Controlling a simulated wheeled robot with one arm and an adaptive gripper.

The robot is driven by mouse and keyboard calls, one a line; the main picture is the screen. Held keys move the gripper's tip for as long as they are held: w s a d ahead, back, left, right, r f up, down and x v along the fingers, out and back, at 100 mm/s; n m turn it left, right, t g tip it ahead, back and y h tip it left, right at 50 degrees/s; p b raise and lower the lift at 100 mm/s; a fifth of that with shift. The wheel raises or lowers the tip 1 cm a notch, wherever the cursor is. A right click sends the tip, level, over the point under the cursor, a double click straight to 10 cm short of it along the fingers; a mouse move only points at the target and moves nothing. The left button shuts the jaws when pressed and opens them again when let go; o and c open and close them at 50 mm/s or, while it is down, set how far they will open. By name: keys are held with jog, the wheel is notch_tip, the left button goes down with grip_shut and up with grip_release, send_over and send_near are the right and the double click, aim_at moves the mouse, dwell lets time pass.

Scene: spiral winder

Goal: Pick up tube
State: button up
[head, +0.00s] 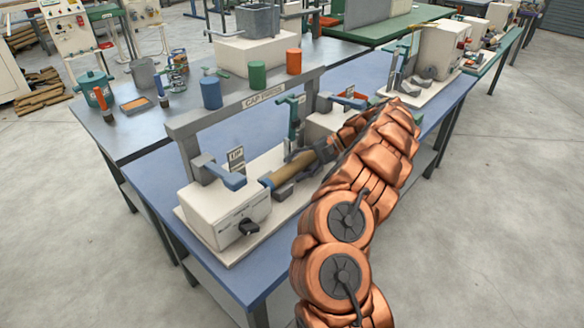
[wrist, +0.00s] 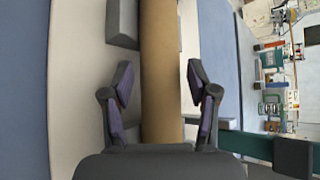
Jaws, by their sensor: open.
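The brown cardboard tube (head: 292,168) lies level on the winder (head: 228,215), its left end by a blue piece next to the white box with a black knob. In the wrist view the tube (wrist: 160,75) runs down the middle, between the two fingers. My gripper (wrist: 157,82) is open, with one finger on each side of the tube and a visible gap to each. In the head view my gripper (head: 316,152) is at the tube's right part, and my arm hides what lies behind it.
A grey rail marked "CAP BINS" (head: 262,99) stands over the winder, with blue (head: 211,93), green (head: 257,75) and orange (head: 293,61) cylinders on top. A grey bracket (head: 222,172) reaches near the tube's left end. The blue table (head: 160,185) has bare room in front.

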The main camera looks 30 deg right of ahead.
jog(key=shift+x, duration=1)
jog(key=c, duration=0.9)
jog(key=shift+r, duration=0.1)
